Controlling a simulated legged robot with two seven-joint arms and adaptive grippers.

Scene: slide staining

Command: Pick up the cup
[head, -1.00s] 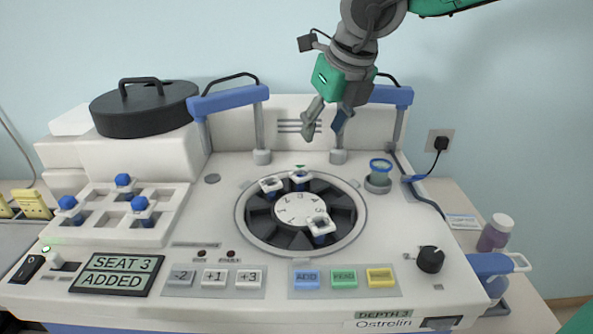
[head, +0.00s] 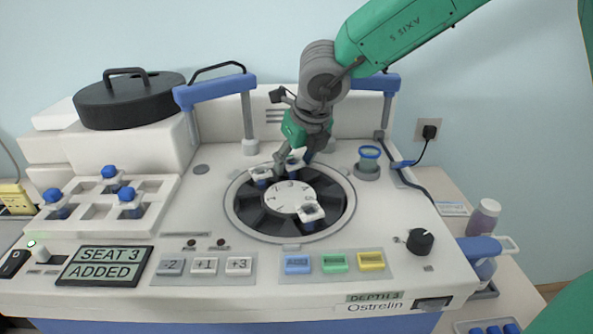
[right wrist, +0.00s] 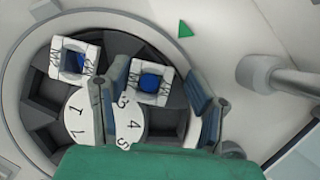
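A round dark carousel (head: 245,213) with a numbered white hub (head: 290,197) holds three white square-topped cups with blue inside: one at back left (head: 261,175), one at the back (head: 294,163) and one at front right (head: 311,212). My right gripper (head: 296,158) points down over the back cup. In the right wrist view my right gripper (right wrist: 158,75) has its fingers apart, one on each side of that cup (right wrist: 149,84); I cannot tell whether they touch it. A clear blue-rimmed cup (head: 369,158) stands on a round base right of the carousel. My left gripper is not in view.
A white rack (head: 95,228) with several blue-capped pieces is at left. A black lid (head: 130,100) lies behind it. Blue-topped posts (head: 210,92) flank the back. Buttons (head: 334,262) and a black knob (head: 420,241) are in front. The display (head: 104,267) reads "SEAT 3 ADDED".

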